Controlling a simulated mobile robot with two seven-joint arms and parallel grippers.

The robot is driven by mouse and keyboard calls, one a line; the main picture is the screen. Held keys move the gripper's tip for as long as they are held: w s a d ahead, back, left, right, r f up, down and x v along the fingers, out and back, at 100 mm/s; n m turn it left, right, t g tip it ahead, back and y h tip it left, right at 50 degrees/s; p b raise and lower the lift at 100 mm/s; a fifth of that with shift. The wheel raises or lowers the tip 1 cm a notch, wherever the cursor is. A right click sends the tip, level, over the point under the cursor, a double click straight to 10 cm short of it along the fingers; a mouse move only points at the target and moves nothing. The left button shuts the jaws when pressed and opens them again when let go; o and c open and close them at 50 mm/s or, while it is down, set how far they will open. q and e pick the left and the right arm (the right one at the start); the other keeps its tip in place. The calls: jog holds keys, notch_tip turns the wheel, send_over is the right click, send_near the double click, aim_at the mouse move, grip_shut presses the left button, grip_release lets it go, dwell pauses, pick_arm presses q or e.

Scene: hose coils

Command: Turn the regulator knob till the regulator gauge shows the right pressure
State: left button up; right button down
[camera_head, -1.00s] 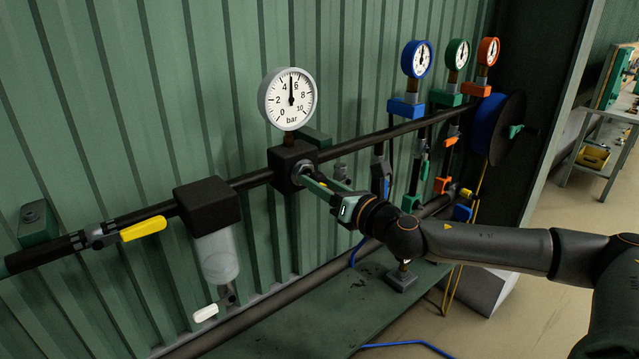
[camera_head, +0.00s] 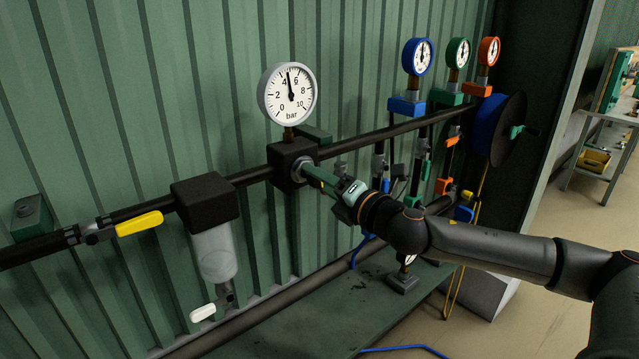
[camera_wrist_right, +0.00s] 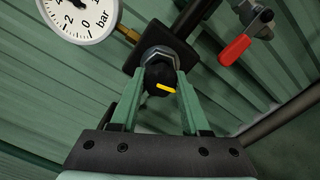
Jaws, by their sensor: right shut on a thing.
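The regulator (camera_head: 284,160) is a black block on the dark pipe. Its white round regulator gauge (camera_head: 275,97) stands above it. The gauge needle points nearly straight up, a little left, between 4 and 6 bar. The regulator knob (camera_wrist_right: 157,72) is black with a yellow mark, which lies near level in the right wrist view. My right gripper (camera_head: 308,170) is shut on the knob, one green finger on each side. In the head view the fingers and gripper mostly hide the knob. My left gripper is not in view.
A yellow lever valve (camera_head: 139,224) and a filter with a clear bowl (camera_head: 214,252) sit left along the pipe. Blue (camera_head: 417,57), green and orange gauges stand to the right, near a hose reel (camera_head: 500,128). A red-handled valve (camera_wrist_right: 235,48) shows in the wrist view.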

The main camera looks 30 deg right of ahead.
jog(key=m, duration=0.3)
jog(key=shift+m, duration=0.4)
jog(key=shift+m+b, duration=0.35)
jog(key=shift+m, duration=1.65)
jog(key=shift+c, duration=1.9)
grip_release()
